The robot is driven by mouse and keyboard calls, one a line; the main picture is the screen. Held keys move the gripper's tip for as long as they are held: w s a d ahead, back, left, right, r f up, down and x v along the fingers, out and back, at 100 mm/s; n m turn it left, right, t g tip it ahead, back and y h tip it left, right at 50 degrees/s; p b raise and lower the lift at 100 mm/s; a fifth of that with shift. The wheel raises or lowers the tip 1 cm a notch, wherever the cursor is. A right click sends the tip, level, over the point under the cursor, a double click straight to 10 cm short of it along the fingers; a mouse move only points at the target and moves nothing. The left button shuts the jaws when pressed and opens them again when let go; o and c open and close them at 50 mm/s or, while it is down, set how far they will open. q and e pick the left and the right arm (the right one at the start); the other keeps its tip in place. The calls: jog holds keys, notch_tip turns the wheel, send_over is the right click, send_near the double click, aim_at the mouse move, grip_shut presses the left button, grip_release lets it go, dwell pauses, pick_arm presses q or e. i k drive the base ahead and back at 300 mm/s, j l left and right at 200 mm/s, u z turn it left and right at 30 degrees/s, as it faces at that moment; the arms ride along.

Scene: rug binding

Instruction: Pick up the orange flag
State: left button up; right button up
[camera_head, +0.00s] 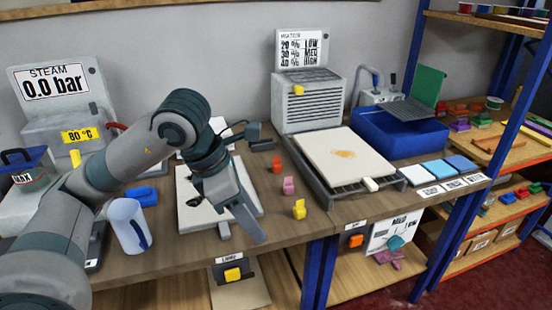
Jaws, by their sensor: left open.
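My left gripper (246,218) points down over the front right part of a white board (190,212). It is open, and nothing shows between its fingers. It is left of and nearer than the orange piece, apart from it. My right gripper is out of view.
A press with a cream plate (343,157) and a blue bin (385,136) stand on the right. The bench's front edge runs below my gripper.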

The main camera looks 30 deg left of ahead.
aim_at(276, 164)
jog(key=i+j, duration=1.05)
jog(key=i, duration=0.05)
